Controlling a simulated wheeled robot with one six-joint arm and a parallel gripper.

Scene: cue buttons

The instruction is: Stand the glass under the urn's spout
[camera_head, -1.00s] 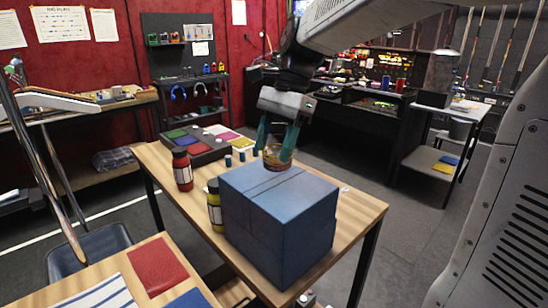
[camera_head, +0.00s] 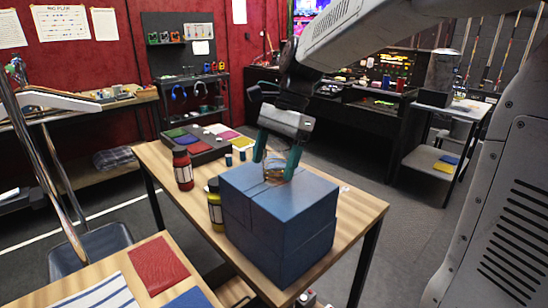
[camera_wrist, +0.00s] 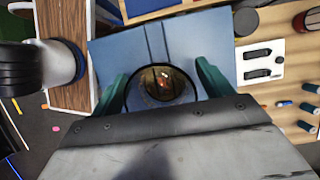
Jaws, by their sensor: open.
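The glass (camera_head: 273,168) is a small clear tumbler with an amber tint, on or just above the top of the large blue box (camera_head: 275,235), near its back edge. In the wrist view I look down into its round rim (camera_wrist: 160,85), with the blue top behind it. My gripper (camera_head: 275,162) is open, with one green finger on each side of the glass. In the wrist view the fingers (camera_wrist: 160,90) flank the rim, and contact is hard to judge.
The box fills the front of a wooden table (camera_head: 345,225). A red bottle (camera_head: 182,168) and a yellow bottle (camera_head: 215,205) stand left of it. Behind are small blue cylinders (camera_head: 229,159) and a dark tray of coloured pads (camera_head: 190,143). Open floor lies right.

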